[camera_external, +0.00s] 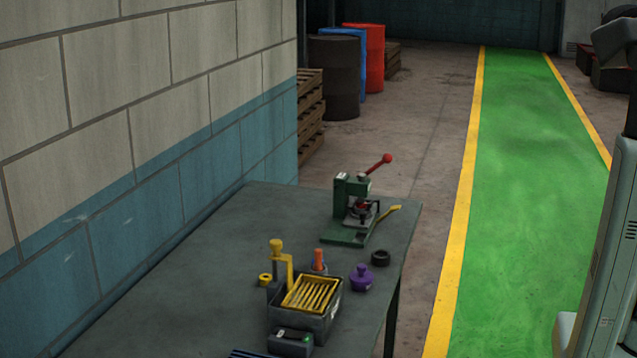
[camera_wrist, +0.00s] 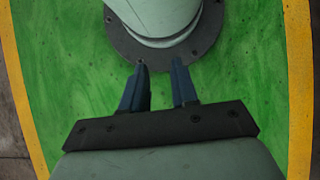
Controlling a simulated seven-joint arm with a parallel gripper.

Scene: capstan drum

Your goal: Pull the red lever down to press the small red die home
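A green press (camera_external: 345,195) stands at the far end of the grey table. My gripper is not visible in the external view.
The grey table (camera_external: 180,270) also holds a dark box of yellow strips (camera_external: 312,293), a purple knobbed piece (camera_external: 361,279), a black ring (camera_external: 380,258), an orange peg (camera_external: 318,260) and a yellow upright (camera_external: 277,255). A yellow-handled tool (camera_external: 386,213) lies beside the press. A block wall borders the left.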

